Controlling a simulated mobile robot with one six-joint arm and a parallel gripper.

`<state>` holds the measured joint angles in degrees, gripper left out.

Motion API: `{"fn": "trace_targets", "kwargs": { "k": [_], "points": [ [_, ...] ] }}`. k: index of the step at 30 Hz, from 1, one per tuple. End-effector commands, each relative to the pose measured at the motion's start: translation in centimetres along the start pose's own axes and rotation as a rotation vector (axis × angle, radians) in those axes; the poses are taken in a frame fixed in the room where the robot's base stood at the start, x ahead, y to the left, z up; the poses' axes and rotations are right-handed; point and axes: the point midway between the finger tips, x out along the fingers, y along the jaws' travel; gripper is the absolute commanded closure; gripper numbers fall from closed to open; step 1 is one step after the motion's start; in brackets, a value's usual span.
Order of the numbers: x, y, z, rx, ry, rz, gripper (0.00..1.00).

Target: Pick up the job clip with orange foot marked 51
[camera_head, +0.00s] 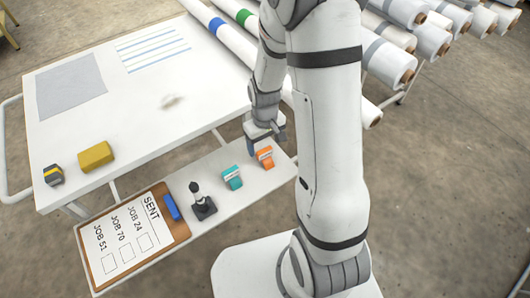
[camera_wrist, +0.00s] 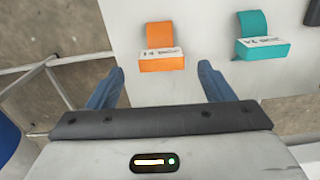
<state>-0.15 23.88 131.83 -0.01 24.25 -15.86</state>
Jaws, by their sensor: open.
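The job clip with orange foot (camera_head: 265,157) lies on the narrow white shelf at the front of the table. It also shows in the wrist view (camera_wrist: 162,64), with a white label on top whose number is too small to read. My gripper (camera_head: 266,136) is open and empty, just behind the clip in the head view. In the wrist view my gripper (camera_wrist: 160,85) has its two blue-grey fingers apart, and the orange clip shows beyond them, between their lines. The fingers do not appear to touch it.
A teal clip (camera_head: 232,178) lies close beside the orange one, also in the wrist view (camera_wrist: 262,48). Left of it stand a black stamp (camera_head: 202,203) and a clipboard (camera_head: 95,270) listing jobs, with a blue piece (camera_head: 171,207). A yellow block (camera_head: 96,156) sits on the table.

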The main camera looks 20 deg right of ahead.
Motion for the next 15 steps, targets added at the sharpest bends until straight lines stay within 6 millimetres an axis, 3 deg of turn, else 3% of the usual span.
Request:
{"fn": "trace_targets", "kwargs": {
  "k": [6, 15],
  "points": [
    [3.4, -0.1, 0.2, 0.004, -0.004, -0.001, 0.25],
    [3.9, -0.1, 0.1, 0.006, 0.0, 0.0, 0.25]
  ]
}}
